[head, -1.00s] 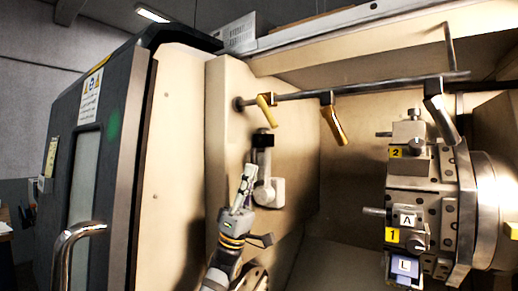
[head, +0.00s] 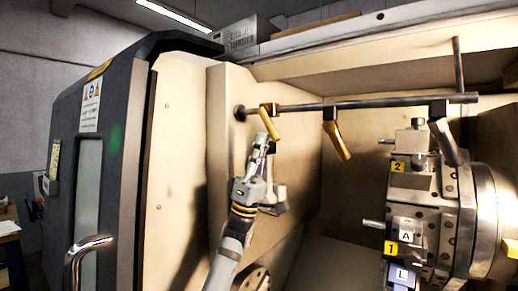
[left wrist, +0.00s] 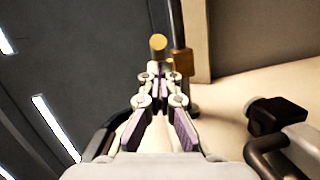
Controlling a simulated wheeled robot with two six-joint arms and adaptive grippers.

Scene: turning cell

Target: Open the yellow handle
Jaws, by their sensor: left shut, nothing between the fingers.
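A horizontal metal pipe (head: 300,107) carries two yellow handles. The left yellow handle (head: 270,124) hangs tilted near the wall; the other yellow handle (head: 338,140) hangs farther right. My left gripper (head: 264,143) points up just below the lower end of the left handle. Its fingers look closed and empty. In the left wrist view, a yellow rounded end (left wrist: 158,43), apparently of this handle, lies just beyond the fingertips (left wrist: 160,68). I cannot tell whether they touch. My right gripper is not in view.
A grey fixture (head: 275,198) on the wall stands close behind my left gripper; its black cap (left wrist: 275,115) shows in the left wrist view. The machine's turret (head: 415,200) is at the right. A dark door (head: 95,160) with a curved metal handle (head: 80,250) is at the left.

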